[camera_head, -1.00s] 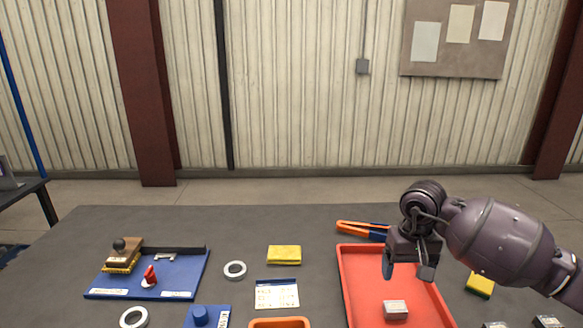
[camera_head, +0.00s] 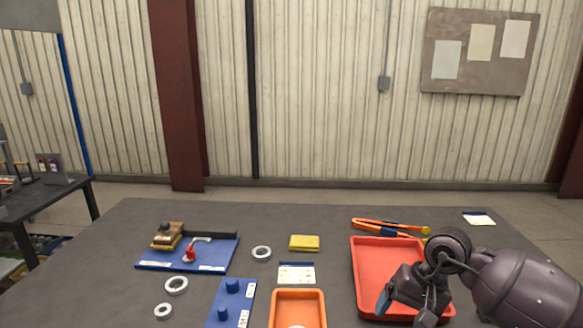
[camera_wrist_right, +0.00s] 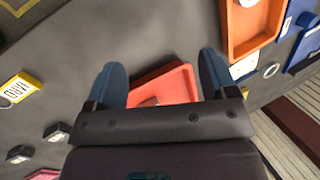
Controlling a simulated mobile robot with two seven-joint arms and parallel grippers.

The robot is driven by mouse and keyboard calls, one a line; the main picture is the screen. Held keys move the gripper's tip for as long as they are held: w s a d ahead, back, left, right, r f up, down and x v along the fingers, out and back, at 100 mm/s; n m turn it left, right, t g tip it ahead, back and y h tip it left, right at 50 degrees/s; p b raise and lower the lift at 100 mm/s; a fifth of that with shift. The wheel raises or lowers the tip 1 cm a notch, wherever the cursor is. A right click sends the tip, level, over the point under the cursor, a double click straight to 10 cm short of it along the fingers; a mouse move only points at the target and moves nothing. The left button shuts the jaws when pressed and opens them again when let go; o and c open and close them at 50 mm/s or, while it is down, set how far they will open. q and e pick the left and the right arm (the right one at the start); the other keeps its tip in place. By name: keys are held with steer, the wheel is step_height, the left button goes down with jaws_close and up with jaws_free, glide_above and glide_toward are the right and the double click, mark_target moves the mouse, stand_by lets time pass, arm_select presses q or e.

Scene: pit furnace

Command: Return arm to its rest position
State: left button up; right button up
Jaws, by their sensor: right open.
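My right arm comes in from the right in the head view. Its gripper (camera_head: 404,306) is over the front part of the red tray (camera_head: 378,262) and hides part of it. In the right wrist view the two blue fingers (camera_wrist_right: 163,84) are spread apart with nothing between them. Part of the red tray (camera_wrist_right: 172,82) shows beyond the fingers. My left gripper is not in view.
An orange tray (camera_head: 297,294) stands left of the red tray. Orange-handled pliers (camera_head: 388,225) lie behind it. A blue board (camera_head: 187,262) with parts, a yellow sponge (camera_head: 304,243), several white rings (camera_head: 261,253) and another blue board (camera_head: 232,300) lie leftward.

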steer(key=s+a+m+y, duration=0.4)
steer(key=a+y, duration=0.2)
steer(key=a, duration=0.3)
steer(key=s+a+r+m+t+y, duration=0.25)
steer(key=r+m+t+y, duration=0.5)
steer(key=m, duration=0.65)
steer(key=d+f+m+t+h, duration=0.2)
steer(key=d+m+t+h, duration=0.45)
steer(key=m, duration=0.75)
steer(key=d+f+m+t+h, duration=0.1)
steer(key=d+m+t+h, duration=0.55)
steer(key=m, duration=0.85)
steer(key=s+d+f+m+g+h, duration=0.45)
steer(key=f+m+g+h, duration=0.2)
steer(key=m, duration=0.35)
steer(key=s+f+m+g+y, duration=0.1)
steer(key=s+f+m+g, duration=0.5)
steer(key=s, duration=0.5)
steer(key=s+f+m+g, duration=0.5)
steer(key=s+m, duration=0.1)
steer(key=s, duration=0.4)
steer(key=w+f+t, duration=0.7)
steer(key=f+t, duration=0.1)
steer(key=f, duration=0.1)
steer(key=shift+w+f+n+y, duration=0.3)
steer(key=shift+w+n+y, duration=0.05)
steer(key=shift+n+y, duration=0.05)
